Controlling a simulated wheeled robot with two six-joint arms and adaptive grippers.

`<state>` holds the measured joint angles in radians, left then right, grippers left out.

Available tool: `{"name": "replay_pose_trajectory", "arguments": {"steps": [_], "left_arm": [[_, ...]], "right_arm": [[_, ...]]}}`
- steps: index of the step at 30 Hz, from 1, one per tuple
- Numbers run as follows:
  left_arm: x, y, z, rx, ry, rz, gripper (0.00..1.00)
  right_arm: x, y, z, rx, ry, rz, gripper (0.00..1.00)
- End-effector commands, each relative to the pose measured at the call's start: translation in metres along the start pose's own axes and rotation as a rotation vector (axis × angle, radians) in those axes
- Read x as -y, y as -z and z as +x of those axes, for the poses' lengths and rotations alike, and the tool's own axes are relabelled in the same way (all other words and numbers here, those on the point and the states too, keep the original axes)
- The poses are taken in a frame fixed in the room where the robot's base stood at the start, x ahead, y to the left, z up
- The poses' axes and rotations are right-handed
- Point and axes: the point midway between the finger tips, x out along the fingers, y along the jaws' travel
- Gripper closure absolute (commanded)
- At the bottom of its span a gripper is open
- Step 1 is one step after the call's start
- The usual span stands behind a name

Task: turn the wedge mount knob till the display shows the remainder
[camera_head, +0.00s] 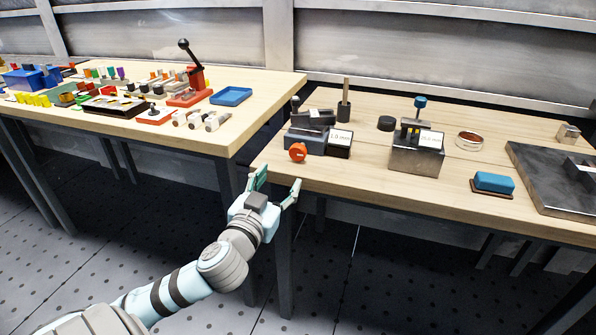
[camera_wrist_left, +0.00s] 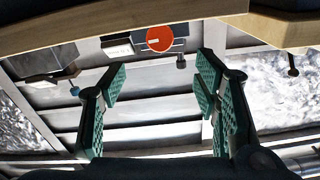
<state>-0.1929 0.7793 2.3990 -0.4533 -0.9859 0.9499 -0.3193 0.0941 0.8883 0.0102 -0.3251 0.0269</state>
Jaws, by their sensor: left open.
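The orange-red knob (camera_head: 298,152) faces out from the front of the dark wedge mount (camera_head: 305,139), near the front edge of the right table. A small white display (camera_head: 340,136) beside it reads about 1.0 mm, though the digits are small. My left gripper (camera_head: 276,184) is open and empty, in front of and below the knob, apart from it. In the left wrist view the picture is inverted; the knob (camera_wrist_left: 160,38) shows round, with a pale mark, beyond the two green fingers (camera_wrist_left: 160,75). My right gripper is not in view.
A metal block with a second display (camera_head: 430,140) and a blue-topped knob (camera_head: 420,102) stands right of the mount. A blue pad (camera_head: 494,182) and a grey plate (camera_head: 550,195) lie farther right. The table edge (camera_head: 400,200) lies close to the gripper. The left table (camera_head: 230,128) holds many small parts.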

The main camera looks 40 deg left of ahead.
Motion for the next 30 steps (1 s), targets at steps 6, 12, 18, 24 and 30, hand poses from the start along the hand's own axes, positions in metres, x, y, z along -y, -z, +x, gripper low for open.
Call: {"name": "replay_pose_trajectory", "arguments": {"steps": [6, 12, 18, 24, 30], "left_arm": [[0.001, 0.0, 0.055, 0.0, 0.004, -0.005, 0.44], [0.0, 0.0, 0.104, 0.002, 0.001, -0.005, 0.44], [0.0, 0.0, 0.13, 0.004, -0.001, -0.002, 0.44], [0.0, 0.001, 0.133, 0.005, -0.002, 0.0, 0.44], [0.0, 0.001, 0.133, 0.005, -0.002, 0.0, 0.62]], "right_arm": [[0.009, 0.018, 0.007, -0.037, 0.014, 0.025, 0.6], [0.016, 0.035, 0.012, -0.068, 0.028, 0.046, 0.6], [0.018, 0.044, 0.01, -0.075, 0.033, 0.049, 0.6], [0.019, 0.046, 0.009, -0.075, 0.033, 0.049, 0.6], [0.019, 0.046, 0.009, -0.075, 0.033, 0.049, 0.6]]}}
